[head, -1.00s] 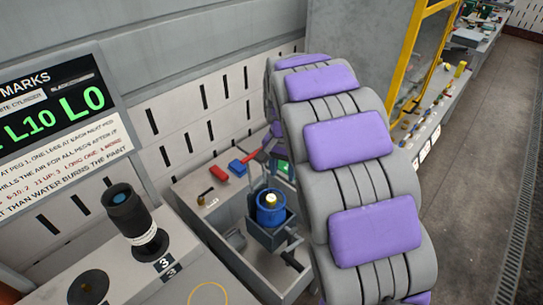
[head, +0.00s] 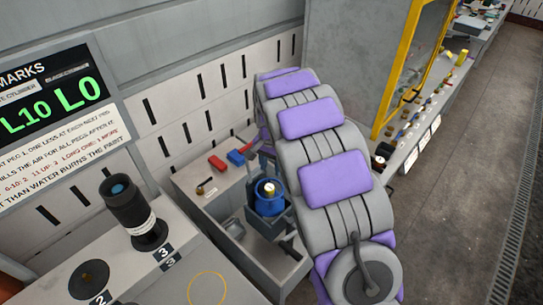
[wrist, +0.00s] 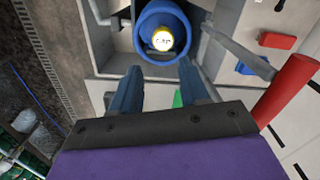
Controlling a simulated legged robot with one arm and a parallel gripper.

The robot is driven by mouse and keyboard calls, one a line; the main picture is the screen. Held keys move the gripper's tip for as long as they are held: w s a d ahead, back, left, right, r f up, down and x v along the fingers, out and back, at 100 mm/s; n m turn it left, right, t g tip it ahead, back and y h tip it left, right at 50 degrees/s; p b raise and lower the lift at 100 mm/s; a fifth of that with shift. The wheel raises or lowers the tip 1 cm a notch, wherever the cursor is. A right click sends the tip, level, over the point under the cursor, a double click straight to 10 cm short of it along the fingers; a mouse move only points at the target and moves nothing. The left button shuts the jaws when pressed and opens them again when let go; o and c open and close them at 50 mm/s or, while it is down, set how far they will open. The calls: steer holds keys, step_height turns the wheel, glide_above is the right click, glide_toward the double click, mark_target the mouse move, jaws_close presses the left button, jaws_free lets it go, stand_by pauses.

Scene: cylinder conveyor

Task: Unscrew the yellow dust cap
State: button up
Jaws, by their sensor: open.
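The yellow dust cap (wrist: 163,38) shows in the wrist view as a small round cap with a pale, lettered face. It sits at the middle of the blue cylinder (wrist: 151,16). In the head view the cap (head: 268,188) is small and pale on top of the upright blue cylinder (head: 266,205), which stands in a grey holder. My gripper (wrist: 160,66) is open and empty in the wrist view. Its two fingers point toward the cylinder, with the cap beyond and between their tips. In the head view my arm hides most of the gripper.
The cylinder stands in a grey tray (head: 222,258). A red block (head: 217,163) and a blue block (head: 236,157) lie on its back ledge. A red handle (wrist: 287,88) is close to my gripper's right.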

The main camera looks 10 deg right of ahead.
mark_target(270, 187)
steer(key=f, duration=0.2)
steer(key=a+f, duration=0.1)
steer(key=f, duration=0.1)
steer(key=f+b, duration=0.1)
steer(key=f, duration=0.1)
steer(key=shift+a+f, duration=0.2)
steer(key=shift+a, duration=0.15)
steer(key=f, duration=0.2)
steer(key=d+f+b, duration=0.1)
steer(key=shift+d+f, duration=0.2)
steer(key=shift+f, duration=0.2)
steer(key=shift+a, duration=0.5)
steer(key=shift+c, duration=0.3)
steer(key=shift+d, duration=0.25)
steer(key=c, duration=0.6)
steer(key=o, duration=0.4)
steer(key=shift+c, duration=0.2)
jaws_close()
steer(key=shift+o, duration=2)
jaws_free()
steer(key=shift+w+d+p, duration=0.1)
steer(key=shift+p, duration=0.55)
